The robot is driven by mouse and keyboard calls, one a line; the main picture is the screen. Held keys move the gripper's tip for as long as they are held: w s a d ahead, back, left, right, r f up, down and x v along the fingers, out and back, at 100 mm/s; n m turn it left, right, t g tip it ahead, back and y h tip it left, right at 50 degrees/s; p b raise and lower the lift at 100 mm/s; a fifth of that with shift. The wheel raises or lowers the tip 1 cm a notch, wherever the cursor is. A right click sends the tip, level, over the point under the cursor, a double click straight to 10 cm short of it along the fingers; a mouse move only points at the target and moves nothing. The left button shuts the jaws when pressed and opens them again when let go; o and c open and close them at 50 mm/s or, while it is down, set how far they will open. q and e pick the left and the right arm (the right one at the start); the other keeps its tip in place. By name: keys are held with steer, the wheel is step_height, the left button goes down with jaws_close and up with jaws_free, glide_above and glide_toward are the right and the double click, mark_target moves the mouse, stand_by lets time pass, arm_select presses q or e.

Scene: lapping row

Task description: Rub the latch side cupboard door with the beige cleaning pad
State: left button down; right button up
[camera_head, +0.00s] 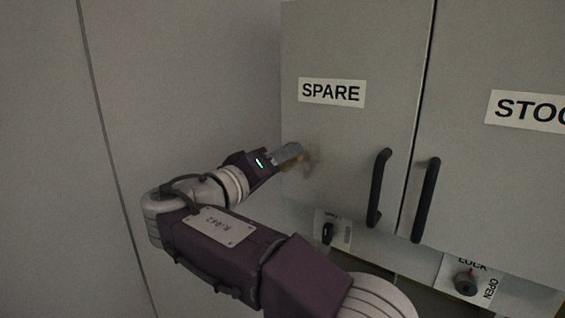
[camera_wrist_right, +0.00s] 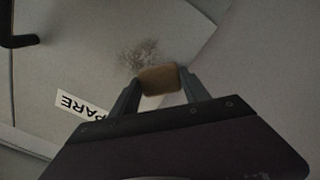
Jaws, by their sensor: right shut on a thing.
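The cupboard door labelled SPARE (camera_head: 350,50) is grey and shut, with a black bar handle (camera_head: 378,188) near its right edge. A dark smudge (camera_head: 313,158) marks its lower left part; in the right wrist view the smudge (camera_wrist_right: 138,56) lies just beyond the pad. My right gripper (camera_head: 293,156) is shut on the beige cleaning pad (camera_wrist_right: 159,79), which is mostly hidden behind the fingers in the head view. The pad is close to the door beside the smudge; I cannot tell whether it touches. My left gripper is not in view.
A second door (camera_head: 500,180), its label cut off after STOC, stands to the right with its own black handle (camera_head: 426,200). Below the doors are a dark knob (camera_head: 327,233) and a LOCK/OPEN knob (camera_head: 466,282). A plain grey wall (camera_head: 190,80) is at the left.

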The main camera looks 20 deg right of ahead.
mark_target(306, 158)
steer(key=s+d+b, duration=0.2)
steer(key=b, duration=0.1)
steer(key=shift+s+d+b, duration=0.1)
steer(key=shift+s+b, duration=0.25)
steer(key=shift+s, duration=0.05)
steer(key=shift+s+d+r, duration=0.15)
steer(key=s+b, duration=0.1)
steer(key=s+d+b, duration=0.1)
steer(key=shift+d+f+b, duration=0.2)
steer(key=shift+d+b, duration=0.1)
steer(key=shift+s+d+r, duration=0.1)
steer(key=shift+s+d, duration=0.1)
steer(key=shift+s, duration=0.1)
steer(key=shift+s+d+r, duration=0.15)
steer(key=shift+s, duration=0.05)
steer(key=shift+b, duration=0.3)
steer(key=shift+w+a+r+p, duration=0.1)
steer(key=shift+w+a+p, duration=0.3)
steer(key=shift+w, duration=0.1)
steer(key=shift+w+a+p, duration=0.4)
steer(key=shift+w+a, duration=0.15)
steer(key=shift+w, duration=0.15)
steer(key=shift+w+a, duration=0.35)
steer(key=shift+w, duration=0.1)
steer(key=shift+w+a+p, duration=0.2)
steer(key=shift+w+p, duration=0.1)
steer(key=shift+p, duration=0.25)
steer(key=shift+w+a+p, duration=0.6)
steer(key=shift+w+a, duration=0.3)
steer(key=shift+w, duration=0.25)
